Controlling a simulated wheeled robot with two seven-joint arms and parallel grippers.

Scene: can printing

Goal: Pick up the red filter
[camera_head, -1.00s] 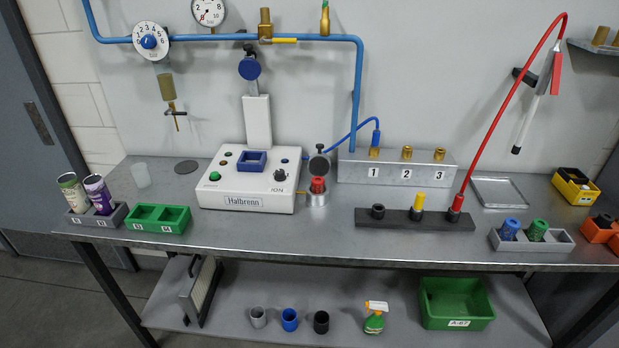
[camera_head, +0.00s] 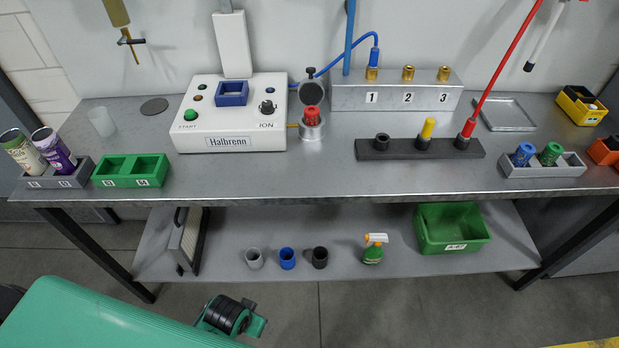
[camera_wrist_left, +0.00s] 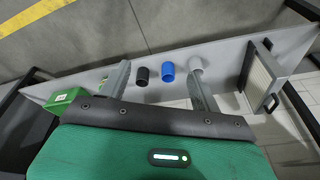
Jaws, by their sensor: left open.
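The red filter (camera_head: 311,116) is a short red ribbed piece. It sits in a small round metal holder (camera_head: 312,132) on the bench, right of the white Halbrenn machine (camera_head: 232,120). A dark round lid (camera_head: 311,93) stands up behind it. My left gripper (camera_wrist_left: 159,68) shows in the left wrist view with its two grey fingers apart and nothing between them. That view faces the lower shelf, and the red filter does not show there. My right gripper is in neither current view.
A grey tray (camera_head: 548,171) holds a blue and a green filter. A black rack (camera_head: 399,152) holds a yellow piece and a red hose end. A green two-slot block (camera_head: 131,171) stands left, near two cans. The bench front before the red filter is clear.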

